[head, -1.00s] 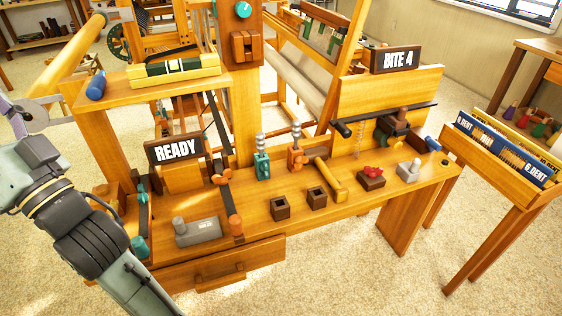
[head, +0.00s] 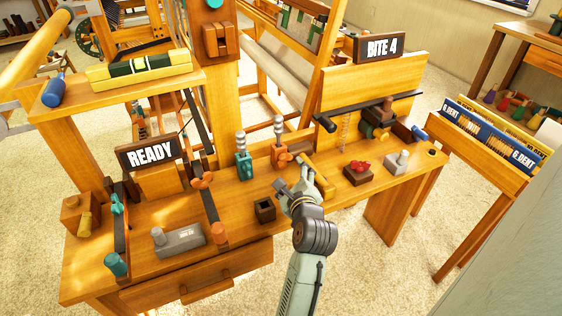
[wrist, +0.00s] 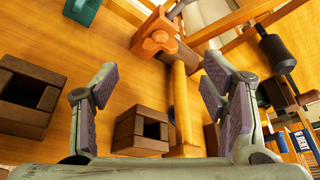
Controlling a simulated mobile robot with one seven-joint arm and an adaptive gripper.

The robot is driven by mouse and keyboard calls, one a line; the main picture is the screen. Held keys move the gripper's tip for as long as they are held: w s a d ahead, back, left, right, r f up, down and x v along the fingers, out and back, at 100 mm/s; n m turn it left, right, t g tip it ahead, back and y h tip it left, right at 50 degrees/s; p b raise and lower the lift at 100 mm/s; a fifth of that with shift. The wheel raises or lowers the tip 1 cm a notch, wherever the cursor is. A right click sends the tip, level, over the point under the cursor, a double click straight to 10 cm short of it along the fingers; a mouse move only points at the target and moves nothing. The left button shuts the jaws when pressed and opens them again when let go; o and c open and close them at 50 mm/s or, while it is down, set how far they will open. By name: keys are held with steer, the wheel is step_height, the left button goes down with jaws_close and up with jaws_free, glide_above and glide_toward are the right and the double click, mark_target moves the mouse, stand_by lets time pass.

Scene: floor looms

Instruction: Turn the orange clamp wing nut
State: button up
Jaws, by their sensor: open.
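An orange knob (head: 219,232) is at the bar's near end. My gripper (head: 296,183) is to the right of this clamp, over the middle of the bench. It is open and empty; both fingers show apart in the wrist view (wrist: 160,82). Between them appear a wooden mallet (wrist: 182,95), a dark hollow block (wrist: 150,128) and, farther off, an orange fitting (wrist: 155,42). The wing nut cannot be made out in the wrist view.
A teal clamp nut (head: 117,203) stands left of the orange one. A grey block (head: 180,241) lies between the clamps. Teal (head: 243,162) and orange posts stand behind my gripper. A hollow block (head: 265,210) is left of my gripper.

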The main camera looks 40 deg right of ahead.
mark_target(284, 160)
steer(key=x, duration=0.9)
steer(key=shift+p, duration=0.4)
steer(key=shift+c, duration=0.2)
steer(key=shift+r, duration=0.1)
steer(key=c, duration=1.1)
